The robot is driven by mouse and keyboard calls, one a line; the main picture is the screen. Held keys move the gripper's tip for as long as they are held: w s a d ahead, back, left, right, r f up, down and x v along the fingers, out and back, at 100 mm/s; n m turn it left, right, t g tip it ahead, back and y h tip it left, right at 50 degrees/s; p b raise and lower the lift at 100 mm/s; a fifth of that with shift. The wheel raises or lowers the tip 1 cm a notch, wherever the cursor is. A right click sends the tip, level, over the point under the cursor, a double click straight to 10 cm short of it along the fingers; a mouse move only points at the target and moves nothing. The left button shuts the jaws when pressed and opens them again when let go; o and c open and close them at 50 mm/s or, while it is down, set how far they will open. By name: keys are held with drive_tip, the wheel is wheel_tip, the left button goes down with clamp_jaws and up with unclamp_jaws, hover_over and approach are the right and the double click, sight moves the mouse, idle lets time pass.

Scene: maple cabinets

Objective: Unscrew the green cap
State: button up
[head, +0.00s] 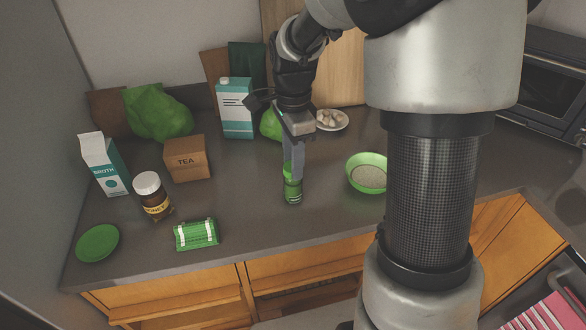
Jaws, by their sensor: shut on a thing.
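A small green bottle or jar (292,191) stands upright on the dark counter, near the middle and towards the front edge. My gripper (291,168) points down on it from above and is shut on its green top, which I take to be the green cap. The fingers hide much of the cap, so I cannot tell how it sits on the neck. The bottle's base appears to rest on the counter.
A green bowl (366,173) stands to the right. A green-and-white packet (197,234), honey jar (151,196), tea box (186,158) and green plate (97,243) are on the left. A teal carton (235,108) stands behind. The counter around the bottle is clear.

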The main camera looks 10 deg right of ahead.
drive_tip(key=shift+f, duration=0.1)
idle(0.3)
drive_tip(key=n+p, duration=0.1)
drive_tip(key=n, duration=0.2)
drive_tip(key=shift+s, duration=0.1)
drive_tip(key=shift+n, duration=1.5)
drive_tip(key=n+p, duration=0.1)
drive_tip(key=n, duration=0.1)
drive_tip(key=shift+n, duration=0.3)
drive_tip(key=n, duration=0.3)
drive_tip(key=shift+p, duration=0.3)
